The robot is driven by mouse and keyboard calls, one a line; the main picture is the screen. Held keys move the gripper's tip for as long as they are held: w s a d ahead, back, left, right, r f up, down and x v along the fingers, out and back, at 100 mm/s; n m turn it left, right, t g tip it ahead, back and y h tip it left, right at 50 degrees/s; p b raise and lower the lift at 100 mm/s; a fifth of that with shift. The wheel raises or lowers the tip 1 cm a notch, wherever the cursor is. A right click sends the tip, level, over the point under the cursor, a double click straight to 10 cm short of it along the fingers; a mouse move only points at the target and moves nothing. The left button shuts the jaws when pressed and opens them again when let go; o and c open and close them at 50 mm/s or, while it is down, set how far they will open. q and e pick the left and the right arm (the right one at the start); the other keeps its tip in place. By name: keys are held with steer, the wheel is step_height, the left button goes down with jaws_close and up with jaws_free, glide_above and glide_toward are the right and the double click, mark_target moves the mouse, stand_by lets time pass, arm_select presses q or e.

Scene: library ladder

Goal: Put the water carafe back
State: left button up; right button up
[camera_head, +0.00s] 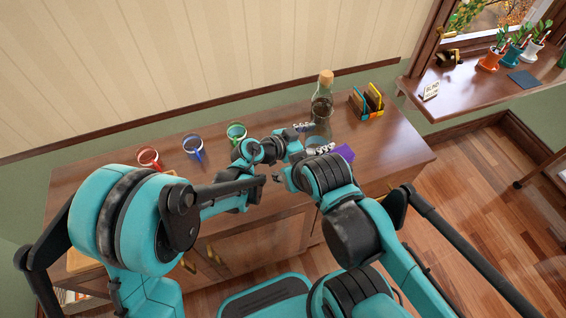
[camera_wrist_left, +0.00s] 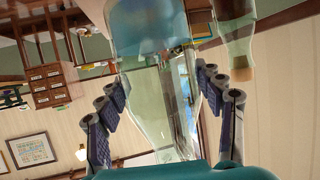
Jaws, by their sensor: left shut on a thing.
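The water carafe (camera_head: 317,143) is clear glass with blue water in its lower part. In the head view it stands out little, in front of a taller corked bottle. My left gripper (camera_head: 310,138) is shut on it, with one finger on each side. In the left wrist view, which is upside down, the carafe (camera_wrist_left: 155,85) lies between the two fingers of the left gripper (camera_wrist_left: 165,110), its blue water at the top of the picture. I cannot tell whether its base touches the cabinet top. My right arm comes in from the right; its gripper cannot be made out.
The corked bottle (camera_head: 321,97) stands close behind the carafe. Red (camera_head: 149,157), blue (camera_head: 193,148) and green (camera_head: 236,133) mugs stand to the left. A purple item (camera_head: 344,153) and a book holder (camera_head: 367,103) are to the right. The cabinet top's right end (camera_head: 405,150) is clear.

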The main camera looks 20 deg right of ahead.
arm_select(q)
steer(key=shift+w+a+f+b, duration=0.55)
steer(key=shift+a+f+b, duration=0.2)
steer(key=shift+a+f, duration=0.75)
steer(key=shift+w+a+f+b, duration=0.55)
steer(key=shift+a+f+b, duration=0.25)
steer(key=shift+a+f, duration=0.65)
steer(key=shift+w+a+f+b, duration=0.65)
steer(key=shift+a+f, duration=0.55)
steer(key=shift+f, duration=0.6)
steer(key=shift+s, duration=0.15)
steer(key=shift+r, duration=0.1)
steer(key=o, duration=1.5)
steer(key=shift+f, duration=0.25)
steer(key=shift+c, duration=0.2)
steer(key=o, duration=0.4)
steer(key=shift+r, duration=0.1)
